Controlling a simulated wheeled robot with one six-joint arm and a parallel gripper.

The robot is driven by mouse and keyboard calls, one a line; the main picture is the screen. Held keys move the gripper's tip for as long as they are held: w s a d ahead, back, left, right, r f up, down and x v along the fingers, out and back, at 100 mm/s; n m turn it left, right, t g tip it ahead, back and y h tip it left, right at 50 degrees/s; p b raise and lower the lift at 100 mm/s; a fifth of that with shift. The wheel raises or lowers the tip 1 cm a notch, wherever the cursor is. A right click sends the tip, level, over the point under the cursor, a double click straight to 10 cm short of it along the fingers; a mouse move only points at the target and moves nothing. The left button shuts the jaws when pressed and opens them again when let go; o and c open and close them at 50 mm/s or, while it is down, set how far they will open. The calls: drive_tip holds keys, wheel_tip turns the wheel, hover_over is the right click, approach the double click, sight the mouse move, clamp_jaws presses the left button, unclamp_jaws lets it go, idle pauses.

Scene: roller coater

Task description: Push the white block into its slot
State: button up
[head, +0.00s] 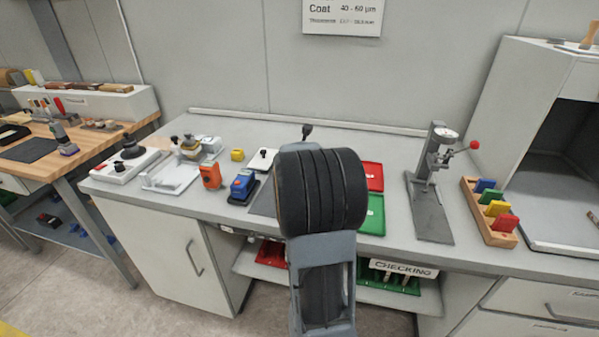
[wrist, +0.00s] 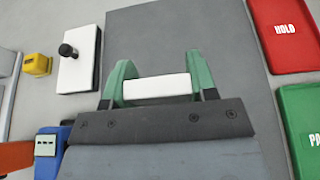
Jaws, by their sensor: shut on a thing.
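In the wrist view my gripper (wrist: 158,66) has two green fingers shut on a white block (wrist: 157,87). The block lies crosswise between the fingers, above a dark grey mat (wrist: 175,30). Whether it touches the mat cannot be told. In the head view my dark arm hides the gripper and the block. A wooden rack (head: 507,238) with upright coloured pieces stands at the right of the bench. I cannot make out which slot is the white block's.
A red HOLD tray (wrist: 285,35) and a green tray (wrist: 303,110) lie right of the gripper. A white plate with a black knob (wrist: 78,62), a yellow block (wrist: 37,64) and a blue device (wrist: 48,150) are at left. A gauge stand (head: 430,205) stands left of the rack.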

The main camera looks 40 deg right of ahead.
drive_tip(key=shift+w+d+f, duration=0.1)
drive_tip(key=shift+w+f, duration=0.8)
drive_tip(key=shift+f, duration=0.15)
drive_tip(key=shift+f+b, duration=0.5)
drive_tip(key=shift+f, duration=1.1)
drive_tip(key=shift+f, duration=0.25)
drive_tip(key=o, duration=0.9)
drive_tip(key=shift+r, duration=0.1)
